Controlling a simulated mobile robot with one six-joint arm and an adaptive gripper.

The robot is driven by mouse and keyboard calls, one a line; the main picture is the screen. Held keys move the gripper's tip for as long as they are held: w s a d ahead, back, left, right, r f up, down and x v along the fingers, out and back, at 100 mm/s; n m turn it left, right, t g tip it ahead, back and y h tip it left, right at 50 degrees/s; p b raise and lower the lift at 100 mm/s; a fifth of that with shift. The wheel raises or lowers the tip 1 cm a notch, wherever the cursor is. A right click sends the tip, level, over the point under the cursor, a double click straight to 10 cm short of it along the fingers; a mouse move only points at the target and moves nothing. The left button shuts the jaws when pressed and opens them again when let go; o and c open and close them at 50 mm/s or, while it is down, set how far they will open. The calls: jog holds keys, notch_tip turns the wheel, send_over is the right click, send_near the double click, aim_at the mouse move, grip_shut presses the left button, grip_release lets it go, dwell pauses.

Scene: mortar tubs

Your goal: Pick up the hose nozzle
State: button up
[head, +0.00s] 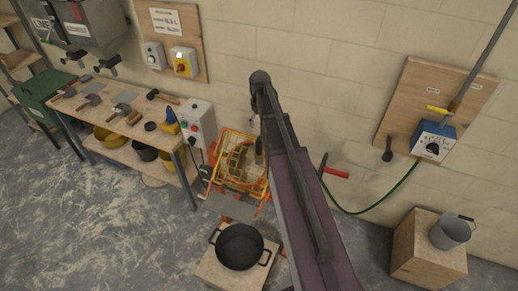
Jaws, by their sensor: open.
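I cannot pick out the hose nozzle with certainty. A green hose (378,207) hangs in a loop from the blue control box (433,141) on the right wall board and runs left until my arm hides it. A dark, handle-like piece (388,150) sits at the board's lower left and may be the nozzle. A red grip (335,172) shows just right of my arm, near the hose's left end; I cannot tell what it belongs to. My arm rises through the middle of the head view. My gripper's fingers cannot be made out.
An orange-framed machine (240,160) stands left of my arm, with a black pot (239,246) on a low block before it. A workbench (130,125) with tools stands at left. A bucket (451,231) stands on a wooden box (425,257) at right. Floor between is clear.

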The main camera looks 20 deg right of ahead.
aim_at(260, 138)
notch_tip(260, 138, down, 9)
jog(key=b, duration=0.8)
jog(key=shift+r+b, duration=0.2)
jog(key=shift+b, duration=0.1)
dwell(0.4)
jog(key=shift+f, duration=0.15)
jog(key=shift+a+f+b, duration=0.2)
jog(key=shift+f+b, duration=2.25)
jog(key=shift+b, duration=0.15)
jog(key=shift+d, duration=0.1)
grip_shut()
